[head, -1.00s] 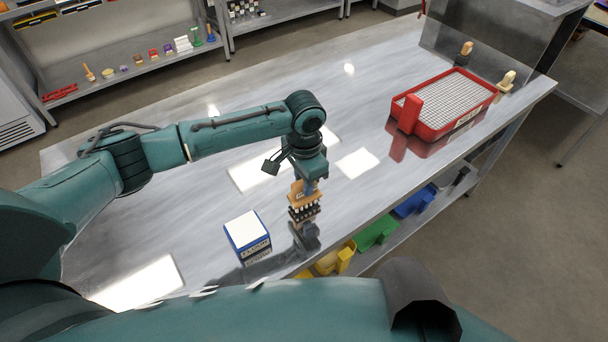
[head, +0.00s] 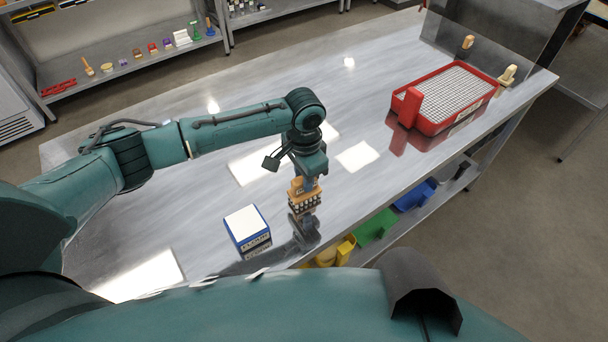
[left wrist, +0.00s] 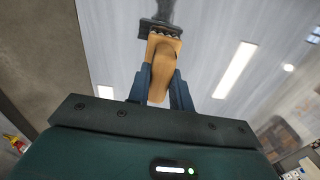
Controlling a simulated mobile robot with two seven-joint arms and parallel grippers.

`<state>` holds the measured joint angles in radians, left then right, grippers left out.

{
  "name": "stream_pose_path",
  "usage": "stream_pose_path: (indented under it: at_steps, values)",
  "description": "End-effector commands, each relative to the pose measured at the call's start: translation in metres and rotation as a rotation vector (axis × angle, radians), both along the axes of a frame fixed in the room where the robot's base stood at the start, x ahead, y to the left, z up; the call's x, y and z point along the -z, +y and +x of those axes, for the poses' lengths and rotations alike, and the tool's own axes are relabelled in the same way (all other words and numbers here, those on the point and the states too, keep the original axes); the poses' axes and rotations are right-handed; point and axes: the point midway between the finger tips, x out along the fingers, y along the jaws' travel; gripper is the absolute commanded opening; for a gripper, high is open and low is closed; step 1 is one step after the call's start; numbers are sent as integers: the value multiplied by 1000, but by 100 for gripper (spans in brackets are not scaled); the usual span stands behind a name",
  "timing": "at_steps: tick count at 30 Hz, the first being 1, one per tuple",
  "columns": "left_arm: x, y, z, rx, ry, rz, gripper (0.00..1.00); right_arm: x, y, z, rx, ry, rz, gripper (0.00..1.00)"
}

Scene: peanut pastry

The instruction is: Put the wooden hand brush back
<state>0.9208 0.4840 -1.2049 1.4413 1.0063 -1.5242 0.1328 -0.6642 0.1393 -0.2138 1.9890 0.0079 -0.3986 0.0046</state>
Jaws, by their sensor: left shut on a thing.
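The wooden hand brush (head: 304,194) is in my left gripper (head: 306,178), bristles down, above the steel table (head: 210,190) near its front edge. In the left wrist view the brush's tan wooden handle (left wrist: 161,72) sits between the two blue fingers of the left gripper (left wrist: 163,88). The dark bristle end points away from the gripper, and its reflection shows in the table top. I cannot tell whether the bristles touch the table. My right gripper is not in view.
A blue and white box (head: 247,230) stands just left of the brush. A red tray with a white grid (head: 452,98) stands at the far right, with a small wooden-handled item (head: 508,76) beside it. Coloured bins (head: 376,229) sit on a shelf below. The table's middle is clear.

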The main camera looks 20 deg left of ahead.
Motion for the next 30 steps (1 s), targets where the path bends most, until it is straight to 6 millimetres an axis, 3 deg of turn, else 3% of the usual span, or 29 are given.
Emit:
stream_pose_path:
  at_steps: [9,10,18,26,30]
  values:
    - [4,0,0,0,1,-1,0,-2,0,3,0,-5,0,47]
    - [4,0,0,0,1,-1,24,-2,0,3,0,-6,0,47]
    - [4,0,0,0,0,0,46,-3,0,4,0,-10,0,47]
    - [3,0,0,0,0,0,47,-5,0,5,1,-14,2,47]
    - [-9,0,1,0,-2,-1,47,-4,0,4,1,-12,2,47]
